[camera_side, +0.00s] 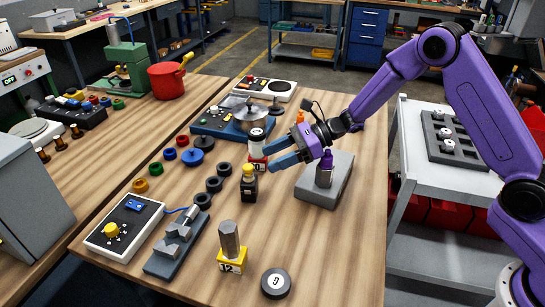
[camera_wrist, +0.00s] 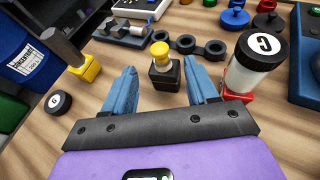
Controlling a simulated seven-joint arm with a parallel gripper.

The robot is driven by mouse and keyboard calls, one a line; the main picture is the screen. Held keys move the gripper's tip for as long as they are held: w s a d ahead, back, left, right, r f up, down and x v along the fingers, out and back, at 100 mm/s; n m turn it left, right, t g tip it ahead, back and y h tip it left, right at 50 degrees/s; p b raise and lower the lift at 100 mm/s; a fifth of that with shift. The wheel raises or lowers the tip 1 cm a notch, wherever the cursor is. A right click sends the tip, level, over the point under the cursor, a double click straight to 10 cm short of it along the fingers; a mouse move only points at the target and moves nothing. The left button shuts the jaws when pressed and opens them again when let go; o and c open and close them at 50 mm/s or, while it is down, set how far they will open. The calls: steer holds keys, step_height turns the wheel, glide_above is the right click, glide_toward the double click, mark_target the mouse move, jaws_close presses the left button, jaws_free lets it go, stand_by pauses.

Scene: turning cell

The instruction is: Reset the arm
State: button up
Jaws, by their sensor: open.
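My purple gripper (camera_side: 270,157) is over the wooden bench with its two blue fingers spread apart and nothing held. In the wrist view my gripper (camera_wrist: 163,88) shows both fingers, with a small black block with a yellow knob (camera_wrist: 163,72) seen between and beyond their tips. In the side view this block (camera_side: 249,186) stands just left of the fingertips, apart from them.
A grey block with a purple-topped post (camera_side: 338,180) stands under my wrist. Black rings (camera_side: 214,184) lie left of the gripper. A hex post on a yellow base (camera_side: 230,246) and a round black puck (camera_side: 275,282) are at the front. A white cart (camera_side: 430,205) stands right.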

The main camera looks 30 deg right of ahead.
steer(key=s+d+r+n+g+h, duration=0.1)
steer(key=s+r+n+g+h, duration=0.25)
steer(key=s+n, duration=0.75)
steer(key=s+r+n+g+h, duration=0.2)
steer(key=s+n+g, duration=0.35)
steer(key=s, duration=0.95)
steer(key=s+d+n+t+h, duration=0.3)
steer(key=s+d+n, duration=0.3)
steer(key=d+n, duration=0.2)
steer(key=s+d+r+n+t+h, duration=0.1)
steer(key=s+d+n+h, duration=0.3)
steer(key=d+n, duration=0.5)
steer(key=shift+s+d+t, duration=0.3)
steer(key=shift+s+t, duration=0.6)
steer(key=shift+s, duration=0.15)
steer(key=shift+r, duration=0.1)
